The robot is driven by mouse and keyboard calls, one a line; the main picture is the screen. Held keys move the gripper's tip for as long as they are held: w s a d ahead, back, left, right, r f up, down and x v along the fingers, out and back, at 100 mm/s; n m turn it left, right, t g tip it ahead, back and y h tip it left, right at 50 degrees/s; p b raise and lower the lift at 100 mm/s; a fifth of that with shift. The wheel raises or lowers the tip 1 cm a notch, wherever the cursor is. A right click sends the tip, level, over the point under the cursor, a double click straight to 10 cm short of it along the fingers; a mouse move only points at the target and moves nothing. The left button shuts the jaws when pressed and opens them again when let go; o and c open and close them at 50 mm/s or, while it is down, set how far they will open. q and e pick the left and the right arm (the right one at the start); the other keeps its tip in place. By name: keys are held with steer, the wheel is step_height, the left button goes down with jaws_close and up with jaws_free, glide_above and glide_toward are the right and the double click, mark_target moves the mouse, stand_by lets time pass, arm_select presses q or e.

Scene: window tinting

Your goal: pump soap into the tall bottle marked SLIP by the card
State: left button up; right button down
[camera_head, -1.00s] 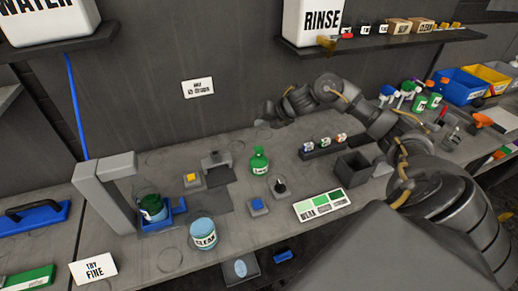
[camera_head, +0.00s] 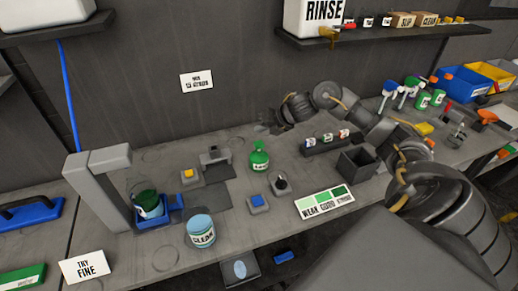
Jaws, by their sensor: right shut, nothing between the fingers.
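A green bottle (camera_head: 259,157) with a white label stands mid-bench; I cannot read the label. A dark green container (camera_head: 148,203) sits in a blue holder (camera_head: 178,203) under a grey arch-shaped stand (camera_head: 98,190). No bottle clearly reads SLIP from here. A white card (camera_head: 197,82) on the wall has small blurred print. A shade card (camera_head: 324,201) reads WEAK, GOOD, STRONG. My right gripper (camera_head: 266,124) is at the wall side of the bench, behind the green bottle and apart from it, shut and empty. My left gripper is out of view.
A CLEAN tub (camera_head: 201,231) stands near the front edge. Button blocks, yellow (camera_head: 190,175) and blue (camera_head: 258,203), and a small black-topped item (camera_head: 281,184) surround the green bottle. A vial rack (camera_head: 325,144) and dark open box (camera_head: 357,162) lie by my right arm.

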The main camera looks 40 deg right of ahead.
mark_target(258, 143)
steer(key=shift+f+b, duration=1.05)
steer(key=shift+f, duration=0.65)
stand_by(0.6)
steer(key=shift+f+b, duration=0.4)
steer(key=shift+s+f+b, duration=0.1)
steer(key=shift+f+b, duration=0.65)
steer(key=shift+f, duration=0.25)
stand_by(1.0)
steer(key=shift+r, duration=0.1)
steer(key=shift+r+p, duration=1)
steer(key=shift+r, duration=0.25)
step_height(258, 143, up, 5)
steer(key=p, duration=0.4)
steer(key=shift+r, duration=0.1)
